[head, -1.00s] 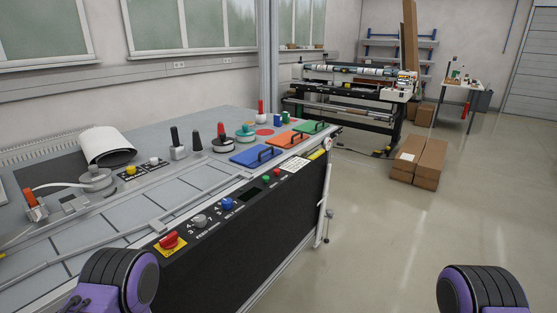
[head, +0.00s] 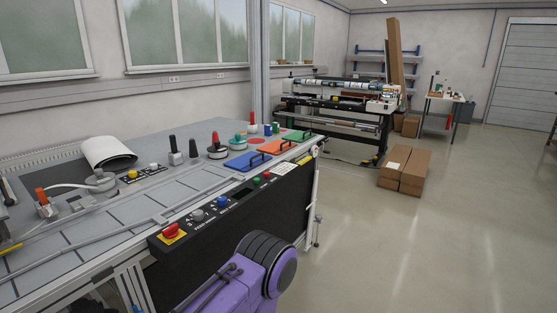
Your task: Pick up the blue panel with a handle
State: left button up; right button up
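The blue panel (head: 240,162) lies flat near the far right end of the grey worktable (head: 215,185). A dark bar handle (head: 257,158) stands up on it. Orange and green panels with similar handles lie in a row beyond it. Neither of my grippers is in view. Only a purple and black link of one of my arms shows at the bottom middle, in front of the table's black control side and well short of the blue panel.
Knobs, including a black one (head: 172,143) and a red-topped one (head: 214,139), stand left of the panels. A control strip with a red button (head: 171,231) runs along the table's front edge. Cardboard boxes (head: 404,170) sit on open floor to the right.

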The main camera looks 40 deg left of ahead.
aim_at(248, 157)
jog(key=z, duration=0.25)
jog(key=i, duration=1.1)
jog(key=u, duration=0.4)
jog(key=i, duration=0.75)
jog(key=u, duration=0.75)
